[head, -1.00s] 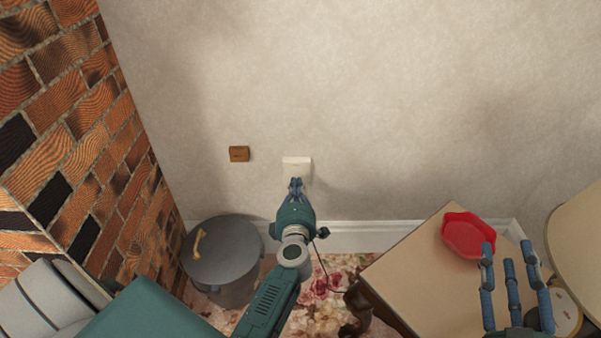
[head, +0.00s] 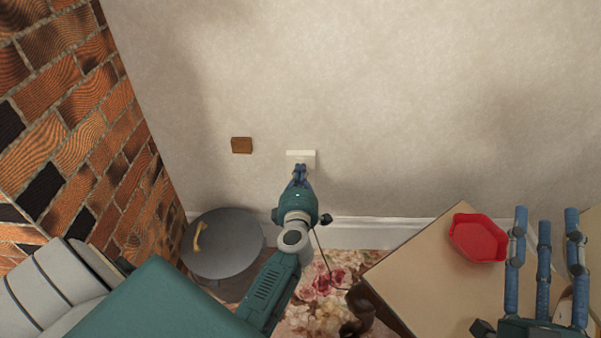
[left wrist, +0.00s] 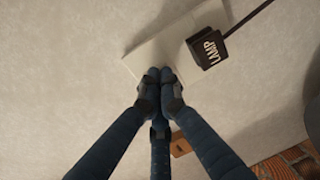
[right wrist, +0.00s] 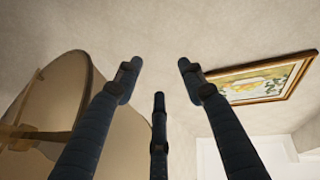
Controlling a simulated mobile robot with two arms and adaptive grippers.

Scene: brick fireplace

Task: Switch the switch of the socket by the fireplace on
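The white socket (head: 301,155) is on the wall to the right of the brick fireplace (head: 70,120). In the left wrist view the socket plate (left wrist: 150,62) appears tilted, with a black plug (left wrist: 207,48) marked LAMP in it. My left gripper (head: 300,170) has its fingers drawn together at the socket's lower edge; the fingertips (left wrist: 160,76) overlap the plate in the left wrist view. Whether they touch it I cannot tell. The switch is not clearly visible, perhaps hidden by the fingers. My right gripper (head: 545,215) is open and empty, far to the right above the table.
A small brown wall box (head: 241,145) is left of the socket. A lidded grey bin (head: 222,245) stands below it. A table (head: 415,265) with a red dish (head: 478,238) is at the right. A lamp shade (right wrist: 50,100) and framed picture (right wrist: 262,80) show in the right wrist view.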

